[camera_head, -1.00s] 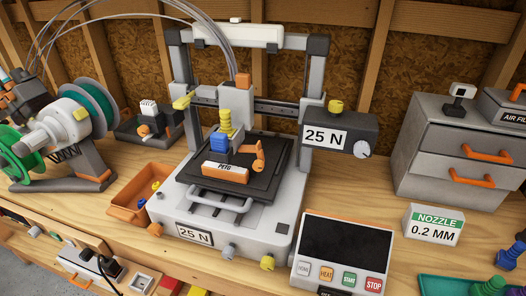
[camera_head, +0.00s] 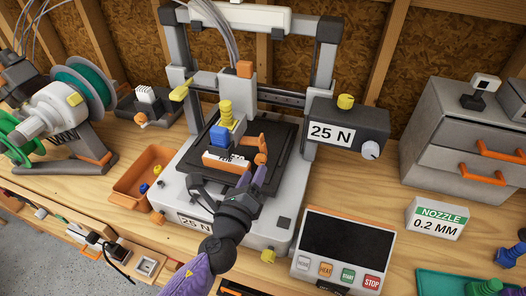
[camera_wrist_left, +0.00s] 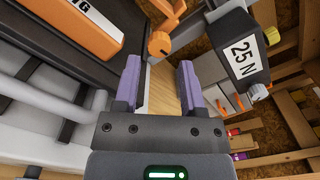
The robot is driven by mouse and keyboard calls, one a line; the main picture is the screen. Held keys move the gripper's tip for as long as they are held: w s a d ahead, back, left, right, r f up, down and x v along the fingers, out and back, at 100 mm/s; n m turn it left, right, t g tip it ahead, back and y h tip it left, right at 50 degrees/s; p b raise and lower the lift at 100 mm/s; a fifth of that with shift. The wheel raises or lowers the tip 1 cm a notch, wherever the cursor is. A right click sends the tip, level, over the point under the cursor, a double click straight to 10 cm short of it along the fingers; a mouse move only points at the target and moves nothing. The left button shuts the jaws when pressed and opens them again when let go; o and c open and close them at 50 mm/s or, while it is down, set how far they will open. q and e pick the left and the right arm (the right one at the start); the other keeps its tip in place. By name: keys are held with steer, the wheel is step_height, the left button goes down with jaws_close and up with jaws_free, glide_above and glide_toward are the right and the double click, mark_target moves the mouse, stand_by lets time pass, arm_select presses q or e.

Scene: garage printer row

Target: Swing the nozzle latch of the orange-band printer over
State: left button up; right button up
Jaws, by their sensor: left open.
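The printer (camera_head: 190,190) stands mid-bench with a "25 N" label on its base. Its orange nozzle latch (camera_head: 262,147) is at the right of the blue and yellow nozzle parts (camera_head: 221,136), above the black bed. In the left wrist view the latch (camera_wrist_left: 160,43) shows just beyond the fingertips, between them in the picture. My left gripper (camera_head: 251,178) reaches up over the printer's front, its purple fingers just below the latch. In its own wrist view the gripper (camera_wrist_left: 160,78) is open and empty. I cannot tell whether a finger touches the latch. My right gripper is not in view.
An orange-and-white labelled block (camera_head: 226,160) lies on the bed left of the fingers. The "25 N" box (camera_head: 347,132) juts out at the right. A control panel (camera_head: 340,240) stands front right. An orange bin (camera_head: 140,180) is at the left.

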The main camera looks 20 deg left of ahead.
mark_target(259, 162)
arm_select(q)
steer(key=w, duration=0.7)
steer(key=shift+d, duration=0.1)
steer(key=shift+s, duration=0.1)
jaws_close()
